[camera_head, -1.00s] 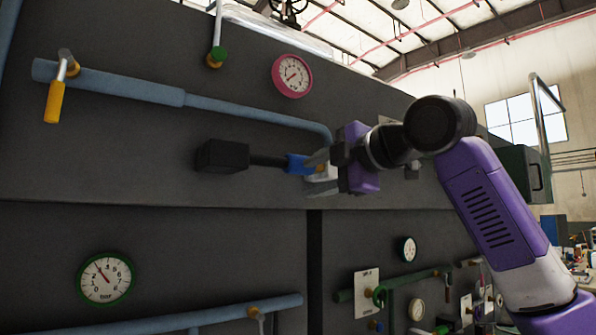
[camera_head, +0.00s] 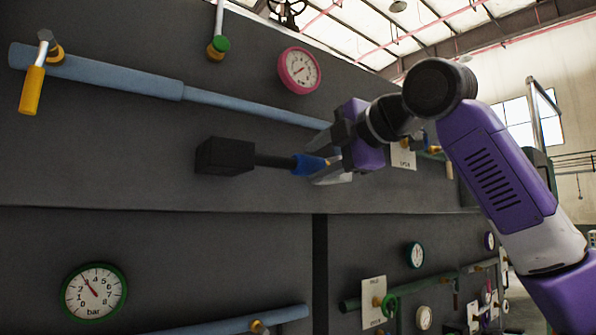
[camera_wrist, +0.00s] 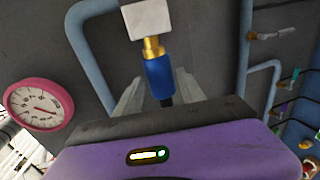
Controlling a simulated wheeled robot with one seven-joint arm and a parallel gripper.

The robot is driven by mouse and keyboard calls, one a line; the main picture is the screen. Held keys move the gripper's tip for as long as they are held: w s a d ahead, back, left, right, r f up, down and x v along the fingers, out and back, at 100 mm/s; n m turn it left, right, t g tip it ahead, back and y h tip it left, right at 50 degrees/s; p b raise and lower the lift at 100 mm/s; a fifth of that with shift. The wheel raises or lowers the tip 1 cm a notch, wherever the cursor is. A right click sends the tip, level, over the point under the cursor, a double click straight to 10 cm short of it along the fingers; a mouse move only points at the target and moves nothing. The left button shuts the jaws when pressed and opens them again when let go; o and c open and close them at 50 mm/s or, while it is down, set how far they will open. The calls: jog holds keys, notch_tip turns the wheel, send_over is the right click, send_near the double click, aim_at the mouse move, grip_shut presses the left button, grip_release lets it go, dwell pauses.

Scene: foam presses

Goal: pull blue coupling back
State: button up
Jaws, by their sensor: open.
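The blue coupling (camera_head: 307,164) sits at the end of a short black stem from a black block (camera_head: 226,156) on the dark panel. My gripper (camera_head: 322,161) is at its right end, with its fingers open around that end in the body camera view. In the wrist view the blue coupling (camera_wrist: 159,78) lies between my two pale fingers (camera_wrist: 158,92), with a gap visible on both sides. A gold fitting (camera_wrist: 152,47) and a whitish block (camera_wrist: 147,18) are in line with the coupling there. Finger contact cannot be seen.
A blue-grey pipe (camera_head: 240,101) runs just above, passing behind my gripper. A pink gauge (camera_head: 299,70) and a yellow-handled valve (camera_head: 33,88) are on the upper panel. A green gauge (camera_head: 94,291) is below. The panel left of the black block is bare.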

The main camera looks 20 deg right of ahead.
jog(key=p+x, duration=0.2)
jog(key=x, duration=0.4)
jog(key=shift+w+a+f, duration=0.1)
jog(key=shift+w+a, duration=0.05)
jog(key=shift+w, duration=0.2)
grip_shut()
